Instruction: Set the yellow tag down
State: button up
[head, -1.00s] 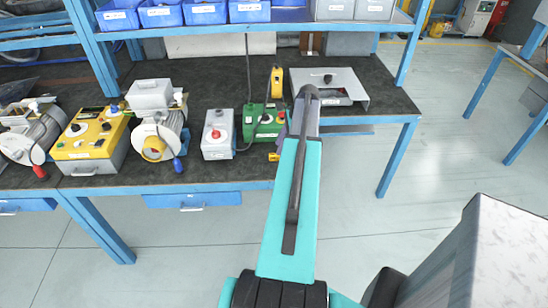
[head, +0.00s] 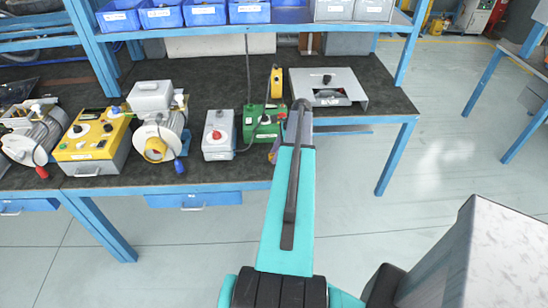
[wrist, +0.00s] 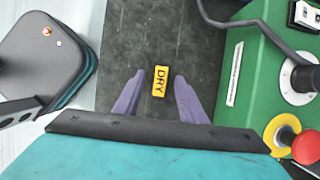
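The yellow tag (wrist: 160,81), marked DRY, shows in the wrist view against the dark bench top (wrist: 150,35), apparently lying on it. My gripper (wrist: 157,84) has its two purple fingers apart, one on each side of the tag, with a gap between each finger and the tag. It is open and holds nothing. In the head view my gripper (head: 274,152) is mostly hidden behind my arm at the bench's front edge, and the tag is hidden there too.
A green control box (head: 264,123) stands close by; it also fills the right of the wrist view (wrist: 260,60). A grey box with a red knob (head: 218,135) stands left of it. A grey tray-like housing (head: 328,88) and a yellow pendant (head: 276,82) are behind.

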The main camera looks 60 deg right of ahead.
jog(key=shift+c, duration=0.5)
grip_shut()
jog(key=shift+r, duration=0.15)
jog(key=shift+r+b, duration=0.7)
jog(key=shift+r, duration=0.35)
jog(key=s+a+r+b, duration=0.1)
jog(key=s+a+b, duration=0.1)
jog(key=s, duration=0.5)
jog(key=s+a+r+b, duration=0.1)
jog(key=s+a+b, duration=0.1)
jog(key=s, duration=0.6)
jog(key=shift+a+r+b, duration=0.3)
jog(key=shift+a+b, duration=0.1)
jog(key=shift+a, duration=0.3)
